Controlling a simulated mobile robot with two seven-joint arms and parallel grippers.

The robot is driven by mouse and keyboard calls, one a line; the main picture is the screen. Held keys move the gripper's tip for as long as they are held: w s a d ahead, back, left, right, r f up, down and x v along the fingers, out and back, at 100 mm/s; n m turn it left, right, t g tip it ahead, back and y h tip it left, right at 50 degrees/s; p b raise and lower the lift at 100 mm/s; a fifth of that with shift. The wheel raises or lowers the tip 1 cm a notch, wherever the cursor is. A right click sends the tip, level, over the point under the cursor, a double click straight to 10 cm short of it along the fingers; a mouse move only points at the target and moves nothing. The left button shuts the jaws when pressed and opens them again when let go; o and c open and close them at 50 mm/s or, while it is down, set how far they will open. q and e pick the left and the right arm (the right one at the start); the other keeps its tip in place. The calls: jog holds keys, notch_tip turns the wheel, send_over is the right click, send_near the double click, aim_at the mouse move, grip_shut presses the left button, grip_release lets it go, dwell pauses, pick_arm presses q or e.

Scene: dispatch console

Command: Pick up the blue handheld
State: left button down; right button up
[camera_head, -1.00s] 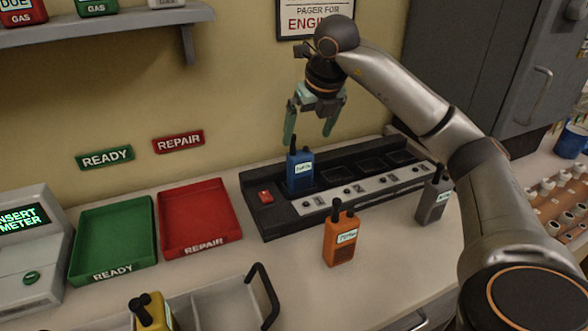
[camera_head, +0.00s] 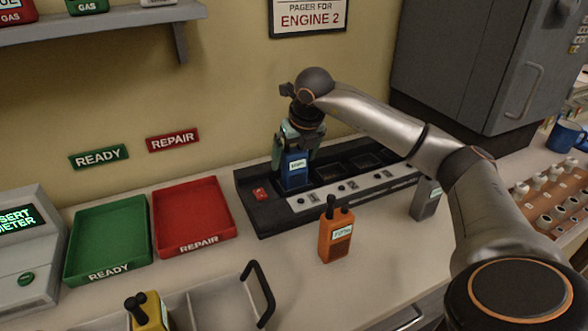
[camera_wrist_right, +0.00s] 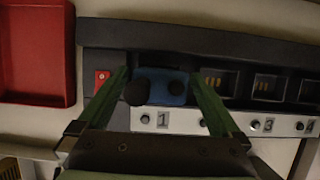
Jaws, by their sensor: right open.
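The blue handheld (camera_head: 295,173) stands upright in the leftmost slot of the black charger bank (camera_head: 262,218), with a pale label on its front. My right gripper (camera_head: 294,160) has come down over it from above. In the right wrist view the blue handheld (camera_wrist_right: 176,88) lies between the two green fingers of my right gripper (camera_wrist_right: 166,90), which are open, one on each side. A dark antenna and knob show on its top. The other visible charger slots are empty. My left gripper is in neither view.
An orange handheld (camera_head: 336,235) stands in front of the charger, and a grey handheld (camera_head: 426,199) stands to the right. A green tray (camera_head: 108,275) and a red tray (camera_head: 196,246) lie to the left. A yellow handheld (camera_head: 148,312) is in a grey bin at the front.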

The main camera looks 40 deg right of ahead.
grip_shut()
dwell(0.7)
